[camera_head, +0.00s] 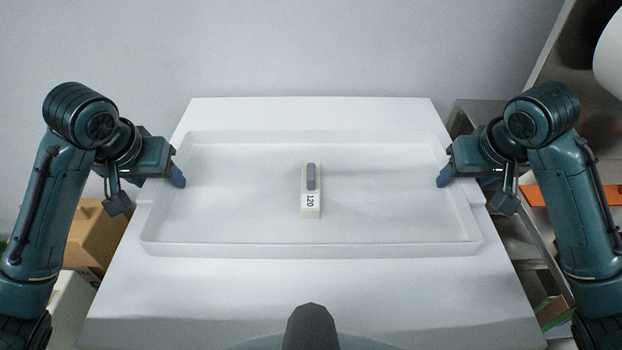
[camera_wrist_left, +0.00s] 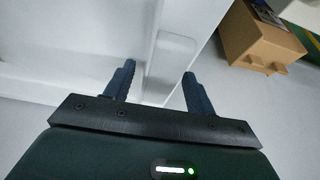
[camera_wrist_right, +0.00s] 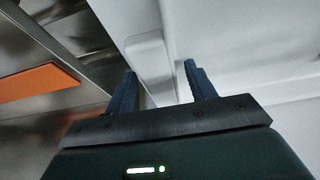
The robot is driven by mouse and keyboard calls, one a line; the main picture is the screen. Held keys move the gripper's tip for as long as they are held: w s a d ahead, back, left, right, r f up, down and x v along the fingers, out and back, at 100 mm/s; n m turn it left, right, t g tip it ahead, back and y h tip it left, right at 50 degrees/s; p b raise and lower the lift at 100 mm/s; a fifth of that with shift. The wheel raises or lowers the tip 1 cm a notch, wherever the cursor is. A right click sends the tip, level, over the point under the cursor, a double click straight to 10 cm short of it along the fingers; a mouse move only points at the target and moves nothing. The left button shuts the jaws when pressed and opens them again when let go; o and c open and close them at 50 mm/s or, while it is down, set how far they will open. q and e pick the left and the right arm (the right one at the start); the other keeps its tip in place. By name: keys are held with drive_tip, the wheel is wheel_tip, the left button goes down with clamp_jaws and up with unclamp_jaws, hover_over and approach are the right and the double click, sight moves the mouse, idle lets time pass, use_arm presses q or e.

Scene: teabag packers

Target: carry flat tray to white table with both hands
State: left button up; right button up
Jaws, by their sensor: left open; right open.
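The flat white tray (camera_head: 230,250) rests on the white table (camera_head: 200,300) and spans most of its width. A small pale block labelled 120 (camera_head: 312,201) with a grey top sits in the middle of the tray. My left gripper (camera_head: 176,178) is open at the tray's left end; in the left wrist view its fingers (camera_wrist_left: 158,88) stand apart near the tray's edge handle (camera_wrist_left: 175,55). My right gripper (camera_head: 444,178) is open at the tray's right end; in the right wrist view its fingers (camera_wrist_right: 160,85) stand apart on either side of the tray's wall and handle (camera_wrist_right: 146,52).
A cardboard box (camera_wrist_left: 262,42) is on the floor left of the table. A metal shelf with an orange strip (camera_wrist_right: 38,82) stands to the right. A plain wall is behind the table. The table's front part is bare.

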use_arm(q)
drive_tip(key=shift+r, duration=0.1)
use_arm(e)
drive_tip(key=shift+s+r, duration=0.15)
drive_tip(key=shift+r, duration=0.4)
use_arm(q)
drive_tip(key=v, duration=1.1)
drive_tip(key=shift+s+r, duration=0.25)
drive_tip(key=shift+r, duration=0.05)
use_arm(e)
drive_tip(key=v, duration=1.1)
drive_tip(key=shift+s+f, duration=0.1)
drive_tip(key=shift+f, duration=0.05)
